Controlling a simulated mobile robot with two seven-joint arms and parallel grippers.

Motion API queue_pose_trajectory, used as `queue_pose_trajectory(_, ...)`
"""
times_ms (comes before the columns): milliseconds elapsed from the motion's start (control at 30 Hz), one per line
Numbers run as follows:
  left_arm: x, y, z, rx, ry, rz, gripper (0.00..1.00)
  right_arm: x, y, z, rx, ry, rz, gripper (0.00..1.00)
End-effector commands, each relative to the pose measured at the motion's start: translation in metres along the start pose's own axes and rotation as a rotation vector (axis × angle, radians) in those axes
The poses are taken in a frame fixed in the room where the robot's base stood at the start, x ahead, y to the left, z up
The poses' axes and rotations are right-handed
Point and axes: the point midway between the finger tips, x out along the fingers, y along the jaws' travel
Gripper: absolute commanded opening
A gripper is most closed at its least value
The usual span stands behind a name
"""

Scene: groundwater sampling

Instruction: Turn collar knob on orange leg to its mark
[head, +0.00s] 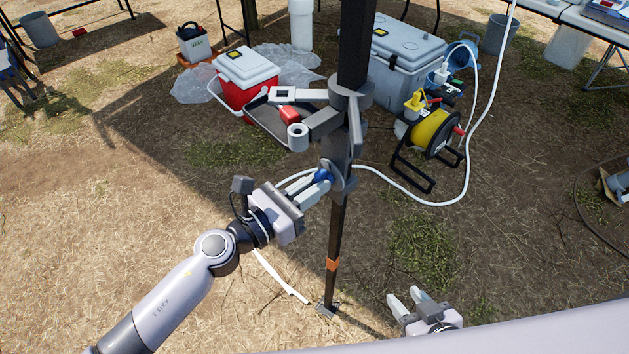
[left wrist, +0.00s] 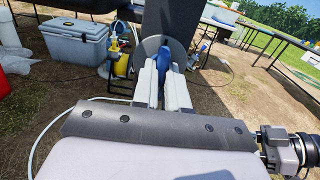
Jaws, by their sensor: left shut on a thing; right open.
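The dark leg (head: 338,225) with an orange band (head: 332,265) stands upright in the middle of the head view, its foot on the ground. A grey collar (head: 339,150) with a round plate sits around it. My left gripper (head: 318,183) is shut on a blue knob (head: 323,175) at the collar. The knob also shows between the fingers in the left wrist view (left wrist: 165,58), in front of the round plate. The fingers hide part of the knob, and I cannot make out a mark. My right gripper (head: 409,298) is open and empty, low and right of the leg.
A red cooler (head: 247,92), a grey tray (head: 262,118) and a grey cooler (head: 403,65) stand behind the leg. A yellow hose reel (head: 430,133) stands right of it, with a white hose (head: 420,200) curving past. The ground at front left is mostly clear.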

Motion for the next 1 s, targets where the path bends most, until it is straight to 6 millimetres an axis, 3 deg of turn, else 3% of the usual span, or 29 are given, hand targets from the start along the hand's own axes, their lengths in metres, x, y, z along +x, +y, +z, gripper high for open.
queue_pose_trajectory(600, 0.000, 0.000, 0.004, -1.339, 0.002, 0.003, 0.00, -0.041, 0.000, -0.056, 0.000, 0.001, 0.000, 0.43)
queue_pose_trajectory(767, 0.000, 0.000, 0.001, -1.531, 0.001, 0.002, 0.00, -0.045, 0.000, -0.061, 0.000, 0.002, 0.000, 0.43)
queue_pose_trajectory(1000, 0.000, 0.000, 0.000, -1.555, 0.000, 0.000, 0.00, -0.044, 0.000, -0.060, 0.000, 0.002, 0.000, 0.43)
